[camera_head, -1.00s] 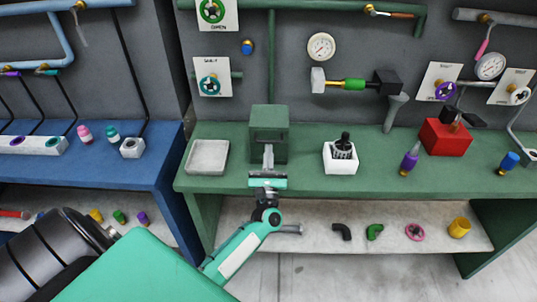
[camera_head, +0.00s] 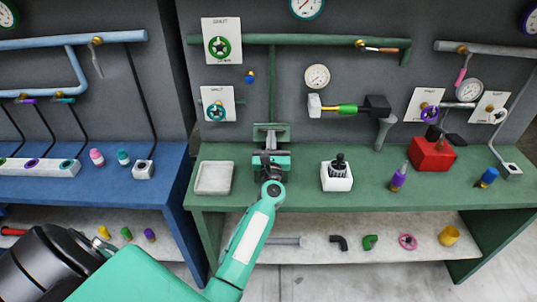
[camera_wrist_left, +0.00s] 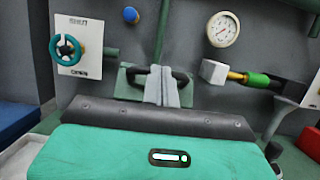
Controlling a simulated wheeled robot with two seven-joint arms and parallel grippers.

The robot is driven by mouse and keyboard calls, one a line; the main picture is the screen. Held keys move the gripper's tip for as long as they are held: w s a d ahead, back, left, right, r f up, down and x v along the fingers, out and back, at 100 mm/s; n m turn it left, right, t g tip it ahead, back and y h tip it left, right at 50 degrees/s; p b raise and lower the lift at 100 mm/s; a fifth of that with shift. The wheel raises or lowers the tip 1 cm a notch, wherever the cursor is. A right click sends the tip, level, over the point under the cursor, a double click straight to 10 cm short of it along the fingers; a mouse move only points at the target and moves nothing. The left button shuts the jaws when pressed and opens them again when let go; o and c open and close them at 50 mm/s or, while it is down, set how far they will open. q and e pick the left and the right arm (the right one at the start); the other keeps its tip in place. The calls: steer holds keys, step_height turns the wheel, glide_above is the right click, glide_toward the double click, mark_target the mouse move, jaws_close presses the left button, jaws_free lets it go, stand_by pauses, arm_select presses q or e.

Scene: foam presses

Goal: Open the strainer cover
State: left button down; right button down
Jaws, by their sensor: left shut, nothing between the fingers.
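The green strainer (camera_head: 284,132) stands at the back of the green bench. Its upper green part shows behind my left gripper (camera_head: 270,142), and the gripper and wrist hide the lower part. In the left wrist view a green plate (camera_wrist_left: 127,82), likely the strainer's cover, carries a dark bar handle (camera_wrist_left: 181,77). My left gripper (camera_wrist_left: 161,80) is shut and empty, its grey fingers together in front of the plate near the handle's middle. I cannot tell whether they touch it, or how far the cover is open. My right gripper is out of view.
A grey tray (camera_head: 214,178) lies left of the strainer. A white holder (camera_head: 337,183) with a dark part stands to its right.

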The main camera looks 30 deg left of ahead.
arm_select(q)
steer(key=w+a+r, duration=0.1)
steer(key=w+r, duration=0.1)
steer(key=w+a+r, duration=0.1)
steer(key=w, duration=0.2)
steer(key=w+a+r, duration=0.2)
steer(key=shift+w+a+r, duration=0.1)
steer(key=shift+w+r, duration=0.15)
steer(key=shift+r, duration=0.05)
steer(key=shift+w+a+r, duration=0.15)
steer(key=shift+w+a, duration=0.2)
steer(key=shift+a, duration=0.05)
steer(key=shift+w+d, duration=0.1)
stand_by(0.7)
